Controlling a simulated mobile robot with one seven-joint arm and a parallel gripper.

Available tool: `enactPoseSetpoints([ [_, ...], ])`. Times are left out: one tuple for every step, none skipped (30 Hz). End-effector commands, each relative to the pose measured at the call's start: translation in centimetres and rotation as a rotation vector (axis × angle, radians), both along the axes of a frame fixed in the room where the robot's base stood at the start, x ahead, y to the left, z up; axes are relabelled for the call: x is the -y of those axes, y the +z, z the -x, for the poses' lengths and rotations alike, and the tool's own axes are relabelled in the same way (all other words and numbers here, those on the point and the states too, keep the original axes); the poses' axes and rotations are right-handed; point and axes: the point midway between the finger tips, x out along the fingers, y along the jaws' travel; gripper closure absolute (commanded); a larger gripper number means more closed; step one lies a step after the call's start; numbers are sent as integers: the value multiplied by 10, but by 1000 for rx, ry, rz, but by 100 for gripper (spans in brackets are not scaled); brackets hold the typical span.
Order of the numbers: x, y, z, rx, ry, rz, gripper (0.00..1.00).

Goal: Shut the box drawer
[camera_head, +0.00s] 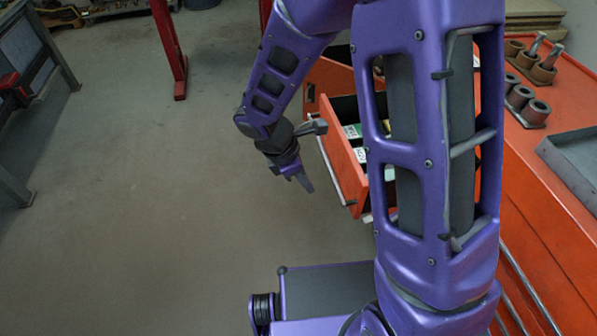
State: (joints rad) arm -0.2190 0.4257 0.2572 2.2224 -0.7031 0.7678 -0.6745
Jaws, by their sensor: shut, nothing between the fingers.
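The box drawer (338,168) is an orange-red drawer pulled out from an orange cabinet (540,185). A pale bar handle (329,160) runs along its front. Small boxes with green and white labels lie inside it. My purple arm hides much of the drawer and the cabinet front. My gripper (307,186) is shut and empty, pointing down just to the left of the drawer front in the picture. I cannot tell whether it touches the handle.
The cabinet top holds cylindrical parts in holders (527,103) and a grey tray (575,160). A red post (168,45) stands at the back left, and a grey-framed bench (35,60) at the far left. The floor (150,220) between is clear.

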Motion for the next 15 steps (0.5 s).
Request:
enactPoseSetpoints([
  [5,-9,0,-2,-2,0,100],
  [12,-5,-2,1,-4,0,100],
  [18,-4,-3,3,-4,0,100],
  [22,-4,-3,2,-5,0,100],
  [26,-4,-4,1,-4,0,100],
  [30,-4,-4,1,-4,0,100],
  [33,-4,-5,1,-4,0,100],
  [35,-4,-5,1,-3,-1,100],
  [38,-4,-5,1,-2,-1,100],
  [39,-4,-6,1,-2,-1,100],
  [40,-4,-6,0,-1,-1,100],
  [41,-4,-6,1,0,-1,100],
  [41,-4,-6,1,0,-1,100],
  [41,-4,-6,1,0,-1,100],
  [41,-4,-6,1,0,0,100],
])
